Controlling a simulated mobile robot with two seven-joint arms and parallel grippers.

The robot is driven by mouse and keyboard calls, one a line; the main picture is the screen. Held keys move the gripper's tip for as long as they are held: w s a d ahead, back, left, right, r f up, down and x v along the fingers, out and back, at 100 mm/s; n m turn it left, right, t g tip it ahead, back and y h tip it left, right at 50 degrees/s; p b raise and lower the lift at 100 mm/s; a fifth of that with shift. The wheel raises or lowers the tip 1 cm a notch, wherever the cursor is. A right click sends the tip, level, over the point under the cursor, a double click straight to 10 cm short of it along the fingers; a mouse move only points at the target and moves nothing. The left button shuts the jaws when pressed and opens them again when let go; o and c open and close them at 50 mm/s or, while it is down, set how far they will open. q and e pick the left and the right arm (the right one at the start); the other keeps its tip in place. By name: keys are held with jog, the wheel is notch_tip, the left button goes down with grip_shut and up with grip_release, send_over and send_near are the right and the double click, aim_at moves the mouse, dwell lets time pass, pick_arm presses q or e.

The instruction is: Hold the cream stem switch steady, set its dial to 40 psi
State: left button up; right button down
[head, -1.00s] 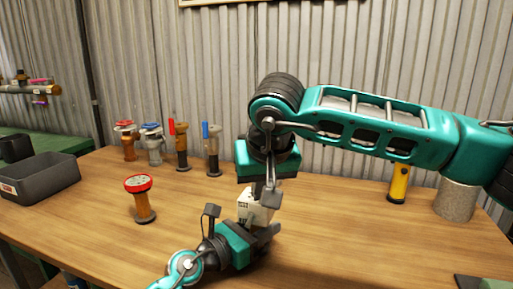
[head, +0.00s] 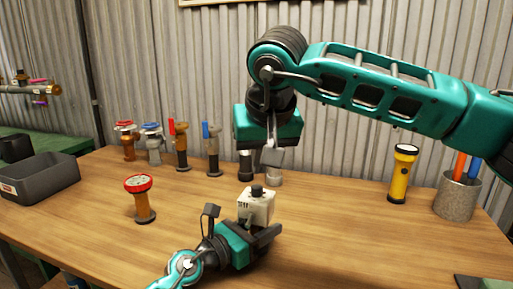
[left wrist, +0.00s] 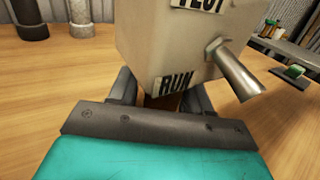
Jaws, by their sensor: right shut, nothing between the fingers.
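The cream stem switch (head: 254,208) stands upright on the table, with a black dial (head: 257,191) on top; the dial's setting is too small to read. My left gripper (head: 262,236) is low at the switch. In the left wrist view the cream box (left wrist: 180,45) carries "TEST" and "RUN" labels and a metal lever (left wrist: 233,70). My left gripper's fingers (left wrist: 160,95) flank the brownish stem under the box and appear shut on it. My right gripper (head: 272,157) is shut and empty, raised above and apart from the dial.
A red-topped valve (head: 142,200) stands to the left, with several other valves behind. A grey bin (head: 40,180) is at far left. A yellow flashlight (head: 401,176) and a grey cup (head: 457,197) with tools stand at right. The table right of the switch is clear.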

pick_arm(q)
jog(key=shift+o, duration=1.4)
